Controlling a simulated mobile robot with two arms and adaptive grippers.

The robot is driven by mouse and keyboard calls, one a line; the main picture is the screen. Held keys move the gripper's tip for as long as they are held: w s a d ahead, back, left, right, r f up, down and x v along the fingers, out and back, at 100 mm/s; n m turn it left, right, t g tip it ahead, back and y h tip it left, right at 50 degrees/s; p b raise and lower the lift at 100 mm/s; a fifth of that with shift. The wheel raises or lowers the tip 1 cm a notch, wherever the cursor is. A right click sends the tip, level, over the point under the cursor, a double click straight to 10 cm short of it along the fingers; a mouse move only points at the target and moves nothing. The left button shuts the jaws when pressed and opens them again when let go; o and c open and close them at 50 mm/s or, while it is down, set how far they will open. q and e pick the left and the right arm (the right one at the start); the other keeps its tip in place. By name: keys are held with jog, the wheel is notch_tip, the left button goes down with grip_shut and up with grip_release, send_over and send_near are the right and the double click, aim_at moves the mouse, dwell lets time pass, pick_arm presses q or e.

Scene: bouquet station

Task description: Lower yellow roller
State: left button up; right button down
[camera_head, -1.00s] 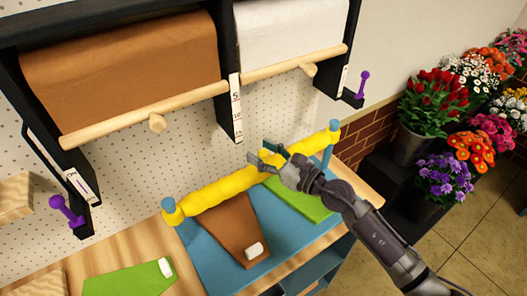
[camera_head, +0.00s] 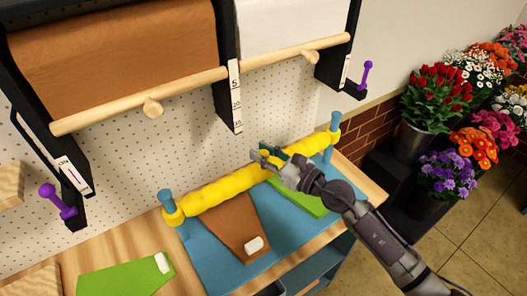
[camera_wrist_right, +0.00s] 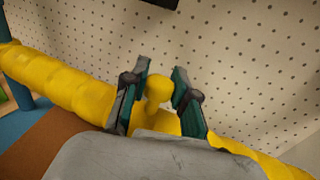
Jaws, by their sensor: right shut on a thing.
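The yellow roller (camera_head: 225,186) spans the blue mat (camera_head: 212,262) between a left blue post (camera_head: 166,196) and a right blue post (camera_head: 336,117). Its end rings sit around the posts, and both post tops stick out above them. My right gripper (camera_head: 268,157) is at the roller's middle, shut on its yellow knob. The knob (camera_wrist_right: 157,88) shows between the two fingers in the right wrist view, where the roller (camera_wrist_right: 60,82) runs off to both sides. The wrist housing hides part of the roller's middle. My left gripper is not in view.
A brown sheet (camera_head: 228,226) and a green sheet (camera_head: 300,196) lie on the mat, partly under the roller. Another green sheet (camera_head: 125,280) lies at the left. Brown (camera_head: 110,62) and white (camera_head: 290,25) paper rolls hang above. Flowers (camera_head: 445,90) stand at the right.

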aim_at(272, 176)
notch_tip(272, 176, down, 7)
jog(key=b, duration=0.5)
jog(key=shift+r, duration=0.15)
jog(key=c, duration=0.9)
grip_release()
